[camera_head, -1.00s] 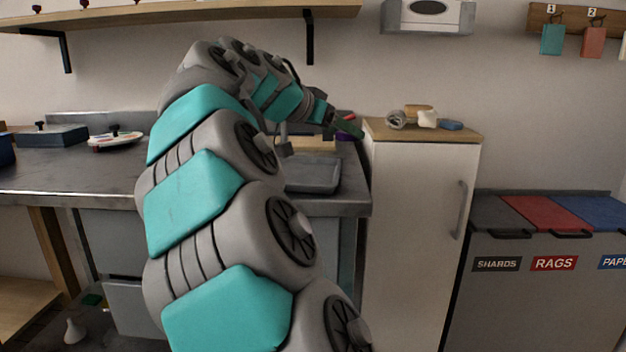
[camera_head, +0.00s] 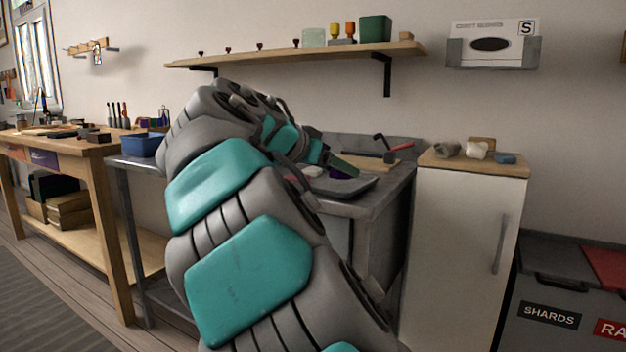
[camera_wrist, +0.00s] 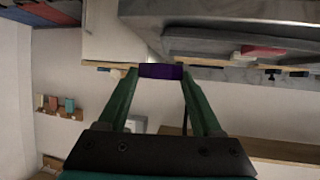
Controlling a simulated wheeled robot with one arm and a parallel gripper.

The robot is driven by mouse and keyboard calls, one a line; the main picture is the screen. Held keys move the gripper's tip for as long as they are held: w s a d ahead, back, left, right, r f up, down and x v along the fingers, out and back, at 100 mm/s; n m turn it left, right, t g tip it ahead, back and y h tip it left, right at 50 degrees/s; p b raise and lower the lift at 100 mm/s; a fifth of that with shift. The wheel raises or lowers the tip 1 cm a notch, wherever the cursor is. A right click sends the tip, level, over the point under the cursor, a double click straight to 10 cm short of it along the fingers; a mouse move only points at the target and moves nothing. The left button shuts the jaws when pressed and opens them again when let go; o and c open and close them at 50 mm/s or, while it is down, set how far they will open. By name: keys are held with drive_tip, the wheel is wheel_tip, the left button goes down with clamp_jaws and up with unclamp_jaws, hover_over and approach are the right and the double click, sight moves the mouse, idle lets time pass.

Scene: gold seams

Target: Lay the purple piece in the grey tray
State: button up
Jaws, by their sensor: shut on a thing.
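My gripper (camera_wrist: 160,74) is shut on the purple piece (camera_wrist: 161,71), a short dark purple bar held across its green fingertips. In the head view the gripper (camera_head: 343,165) appears above the far part of the grey tray (camera_head: 347,187), with a little of the purple piece (camera_head: 338,174) showing under the fingers. The tray is a shallow dark grey one on the steel bench, partly hidden by my arm. In the wrist view the picture is upside down, and a grey edge, perhaps the tray, lies above and right of the piece, apart from it.
A white cabinet (camera_head: 455,225) with a wooden top and small items stands right of the steel bench. A board with a red-handled tool (camera_head: 378,142) lies behind the tray. A shelf (camera_head: 300,55) runs above. A wooden workbench (camera_head: 75,145) and blue bin (camera_head: 141,145) are at left.

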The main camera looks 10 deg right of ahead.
drive_tip(key=a+n+t+y, duration=0.1)
drive_tip(key=a, duration=0.7)
hover_over(323, 185)
drive_tip(key=s+d, duration=0.2)
drive_tip(key=d, duration=0.1)
drive_tip(key=shift+s+a+f+p, duration=0.1)
drive_tip(key=shift+a+f+p, duration=0.1)
drive_tip(key=shift+f+p, duration=0.4)
drive_tip(key=shift+f+b, duration=0.4)
drive_tip(key=shift+f, duration=1.6)
drive_tip(key=shift+f, duration=0.2)
drive_tip(key=o, duration=1.4)
drive_tip(key=shift+r, duration=0.1)
drive_tip(key=shift+o, duration=0.2)
